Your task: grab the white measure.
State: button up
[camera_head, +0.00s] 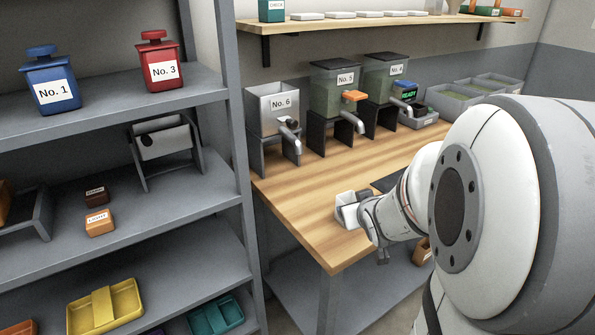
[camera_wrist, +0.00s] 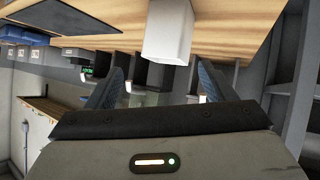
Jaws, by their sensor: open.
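The white measure (camera_head: 346,215) is a small white open-topped box near the front edge of the wooden counter (camera_head: 310,190). In the wrist view the white measure (camera_wrist: 168,36) shows at top centre, in line with the gap between my fingertips. My gripper (camera_head: 372,228) is right beside it in the head view, partly hidden by my own wrist. In the wrist view my gripper (camera_wrist: 160,75) has its two fingers spread apart, with nothing clasped between them. I cannot tell exactly how deep the measure sits relative to the fingertips.
Hoppers No. 6 (camera_head: 273,110), No. 5 (camera_head: 336,95) and another (camera_head: 386,80) stand at the back of the counter. A dark mat (camera_head: 388,182) lies near my wrist. A grey shelf unit (camera_head: 215,197) stands at left. The counter left of the measure is clear.

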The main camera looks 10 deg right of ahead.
aim_at(361, 237)
jog(key=f+t+y+b, duration=0.1)
jog(key=f, duration=0.1)
jog(key=w+d+f+n+t+y+b, duration=0.1)
jog(key=f, duration=0.1)
jog(key=d+f+n+t+y+b, duration=0.1)
jog(key=f+t+y, duration=0.1)
jog(key=shift+w+b, duration=0.35)
jog(key=shift+b, duration=0.05)
jog(key=shift+s+f+t+y+b, duration=0.5)
jog(key=shift+t+y+b, duration=0.1)
jog(key=shift+y, duration=0.3)
jog(key=shift+s+n+t+y, duration=0.3)
jog(key=shift+s+y, duration=0.1)
jog(key=shift+y, duration=0.2)
jog(key=shift+w+a, duration=0.1)
jog(key=shift+a, duration=0.05)
jog(key=x, duration=0.5)
jog(key=r+x, duration=0.1)
jog(key=x, duration=0.1)
jog(key=shift+w+d, duration=0.3)
jog(key=shift+c, duration=0.5)
jog(key=c, duration=1)
jog(key=shift+o, duration=0.2)
